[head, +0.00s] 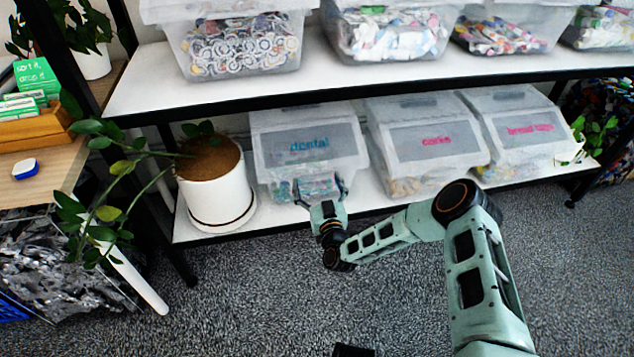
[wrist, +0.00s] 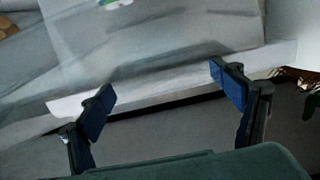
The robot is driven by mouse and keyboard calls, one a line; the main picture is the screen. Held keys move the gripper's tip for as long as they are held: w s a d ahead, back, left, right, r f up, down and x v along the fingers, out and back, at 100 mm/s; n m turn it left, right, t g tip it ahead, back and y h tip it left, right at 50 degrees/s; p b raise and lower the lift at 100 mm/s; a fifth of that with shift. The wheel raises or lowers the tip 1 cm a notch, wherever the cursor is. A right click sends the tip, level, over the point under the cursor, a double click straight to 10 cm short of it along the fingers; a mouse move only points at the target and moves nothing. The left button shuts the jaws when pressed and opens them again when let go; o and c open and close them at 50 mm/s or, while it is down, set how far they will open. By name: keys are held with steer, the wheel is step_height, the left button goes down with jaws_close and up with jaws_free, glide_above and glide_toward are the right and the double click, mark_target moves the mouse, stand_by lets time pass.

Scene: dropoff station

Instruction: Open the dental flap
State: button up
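The dental bin (head: 262,170) is a translucent box on the lower shelf, left of the other lettered bins. Its flap (head: 308,146) carries the blue word "dental" and lies closed over the front. Colourful items show through the bin's lower front. My gripper (head: 320,186) is at the bin's lower front, with its fingers spread and nothing between them. In the wrist view, the two blue-padded fingers of my gripper (wrist: 160,97) stand wide apart before a pale translucent surface. I cannot tell whether a finger touches the bin.
A white plant pot (head: 215,188) stands just left of the dental bin. The corks bin (head: 425,145) and bread tags bin (head: 525,130) stand to its right. The upper shelf (head: 330,75) with filled bins hangs above. The carpet in front is open.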

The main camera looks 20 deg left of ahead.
steer(key=c, duration=1.4)
steer(key=r+p, duration=0.2)
steer(key=p, duration=0.1)
steer(key=shift+s+d+g, duration=0.2)
steer(key=shift+g, duration=0.1)
steer(key=r+g+h+p, duration=0.1)
steer(key=r+g+p, duration=0.1)
steer(key=r+p, duration=0.2)
steer(key=r+g+h+p, duration=0.2)
steer(key=r+p, duration=0.3)
steer(key=p, duration=0.3)
steer(key=r+g+h+p, duration=0.1)
steer(key=r+g+p, duration=0.1)
steer(key=r+p, duration=0.3)
steer(key=shift+s+h+p, duration=0.25)
steer(key=shift+h+p, duration=0.05)
steer(key=shift+p, duration=0.1)
steer(key=shift+w+r+g+p, duration=0.2)
steer(key=shift+r+g+p, duration=0.1)
steer(key=shift+r+g, duration=0.25)
steer(key=shift+w+a+r, duration=0.15)
steer(key=shift+w+r, duration=0.1)
steer(key=shift+r, duration=0.25)
steer(key=shift+w+a+r, duration=0.15)
steer(key=shift+w+r, duration=0.1)
steer(key=shift+r, duration=0.25)
